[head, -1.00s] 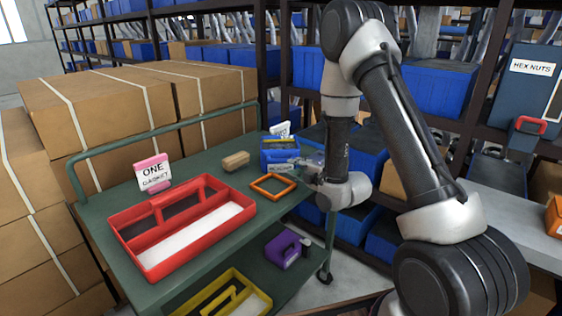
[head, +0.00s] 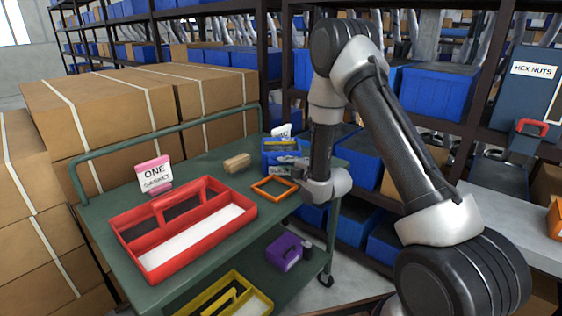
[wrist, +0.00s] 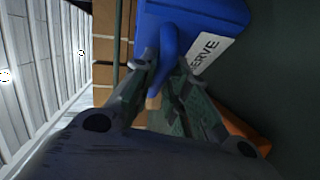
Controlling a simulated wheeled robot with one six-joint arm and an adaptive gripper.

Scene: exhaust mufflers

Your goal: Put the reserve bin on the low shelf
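The blue reserve bin (head: 283,157) stands on the top deck of a green trolley, at its far right corner. In the wrist view the reserve bin (wrist: 205,22) shows its white label, partly readable as "SERVE", and a blue handle. My gripper (wrist: 165,68) is at the bin with its fingers parted on either side of that handle; firm contact does not show. In the head view my gripper (head: 297,167) is partly hidden against the bin's front. The trolley's low shelf (head: 292,287) is below, partly covered by the top deck.
An orange frame (head: 274,188), a tan block (head: 237,163), a red tray (head: 185,228) and a "ONE GASKET" sign (head: 154,175) are on the top deck. A purple bin (head: 284,252) and a yellow tray (head: 225,297) occupy the low shelf. Cardboard boxes (head: 95,105) stand behind.

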